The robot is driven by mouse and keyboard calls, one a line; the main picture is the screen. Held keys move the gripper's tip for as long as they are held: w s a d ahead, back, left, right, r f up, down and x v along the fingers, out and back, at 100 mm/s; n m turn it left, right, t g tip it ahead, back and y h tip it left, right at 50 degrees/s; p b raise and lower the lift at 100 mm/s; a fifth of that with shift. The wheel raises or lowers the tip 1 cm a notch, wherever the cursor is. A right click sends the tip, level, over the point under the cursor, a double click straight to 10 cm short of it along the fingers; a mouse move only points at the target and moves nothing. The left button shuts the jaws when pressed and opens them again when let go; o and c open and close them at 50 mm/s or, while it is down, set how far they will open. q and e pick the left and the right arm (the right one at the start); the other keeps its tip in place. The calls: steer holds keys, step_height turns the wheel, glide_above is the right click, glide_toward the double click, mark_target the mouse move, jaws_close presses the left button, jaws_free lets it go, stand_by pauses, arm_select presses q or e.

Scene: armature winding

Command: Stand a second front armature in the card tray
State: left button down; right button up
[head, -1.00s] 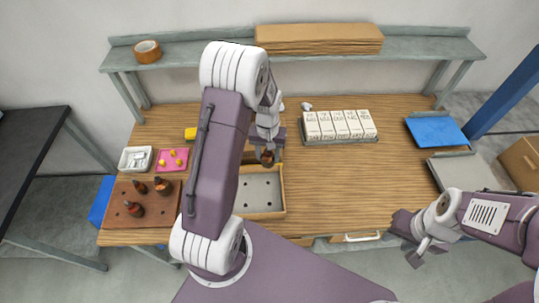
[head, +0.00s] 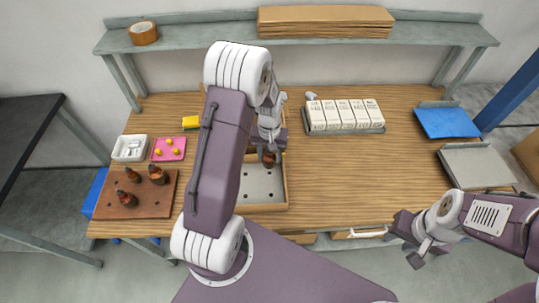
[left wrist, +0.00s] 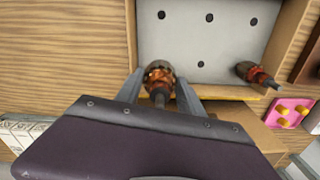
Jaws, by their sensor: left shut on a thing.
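My left gripper (left wrist: 158,90) is shut on an armature (left wrist: 158,72), a copper-coloured core with a dark shaft, seen between its two fingers. In the head view this armature (head: 269,159) shows at the far part of the card tray (head: 284,190), a shallow tray with a grey, holed floor. Whether it touches the floor I cannot tell. Another armature (left wrist: 257,73) stands in the tray near a corner in the left wrist view; my arm hides it in the head view. My right gripper (head: 418,250) hangs empty off the table's front edge; its opening is unclear.
A brown board (head: 150,208) at left holds several armatures. Beside it are a white bin (head: 130,148) and a pink mat (head: 168,149) with yellow pieces. White boxes (head: 345,114) stand behind on a tray, and blue (head: 447,121) and grey trays (head: 476,165) lie right. The middle right is bare.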

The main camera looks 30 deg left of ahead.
arm_select(q)
step_height(320, 180, down, 3)
steer(key=shift+r+b, duration=0.1)
steer(key=shift+b, duration=0.95)
steer(key=shift+r, duration=0.15)
steer(key=shift+f, duration=0.35)
steer(key=shift+f+b, duration=0.5)
steer(key=shift+f, duration=0.25)
steer(key=c, duration=0.8)
jaws_free()
steer(key=shift+o, duration=0.2)
